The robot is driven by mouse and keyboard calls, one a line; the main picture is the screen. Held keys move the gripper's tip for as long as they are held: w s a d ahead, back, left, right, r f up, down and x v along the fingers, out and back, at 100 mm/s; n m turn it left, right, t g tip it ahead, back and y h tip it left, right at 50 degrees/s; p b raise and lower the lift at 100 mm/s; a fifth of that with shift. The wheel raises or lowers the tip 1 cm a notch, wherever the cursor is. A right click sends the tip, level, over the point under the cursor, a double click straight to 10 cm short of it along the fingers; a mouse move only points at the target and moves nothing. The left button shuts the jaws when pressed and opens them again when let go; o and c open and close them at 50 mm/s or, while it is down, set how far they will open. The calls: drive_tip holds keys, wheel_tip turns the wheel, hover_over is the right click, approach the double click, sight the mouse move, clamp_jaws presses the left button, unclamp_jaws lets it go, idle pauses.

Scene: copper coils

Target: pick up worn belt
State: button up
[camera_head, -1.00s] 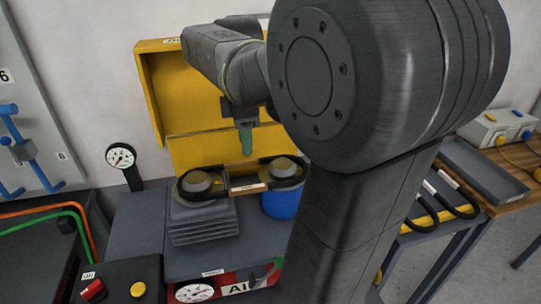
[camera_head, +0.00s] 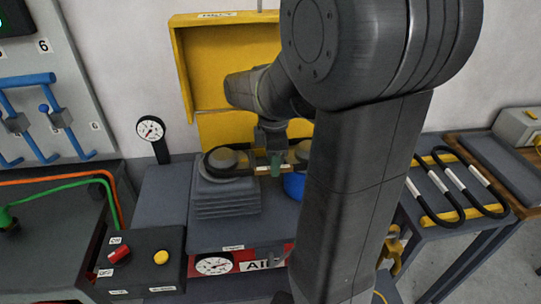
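A black belt (camera_head: 241,171), which looks like the worn belt, loops around two grey pulleys on the compressor. The left pulley (camera_head: 222,160) shows clearly; the right pulley (camera_head: 303,150) is partly behind my arm. A pale label sits on the belt's near run. My gripper (camera_head: 275,169) points down between the pulleys, its green fingertips at the belt's near run beside the label. The fingers overlap closely in this view, so I cannot tell whether they are open or closed on the belt.
An open yellow guard (camera_head: 225,70) stands behind the pulleys. A gauge (camera_head: 151,129) rises to the left, and a control box (camera_head: 140,262) stands at front left. Several black belts with white labels (camera_head: 455,178) lie on a rack at right. A blue part (camera_head: 293,186) is below the belt.

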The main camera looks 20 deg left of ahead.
drive_tip(key=shift+f, duration=0.45)
drive_tip(key=shift+c, duration=0.5)
clamp_jaws()
drive_tip(key=shift+r, duration=0.15)
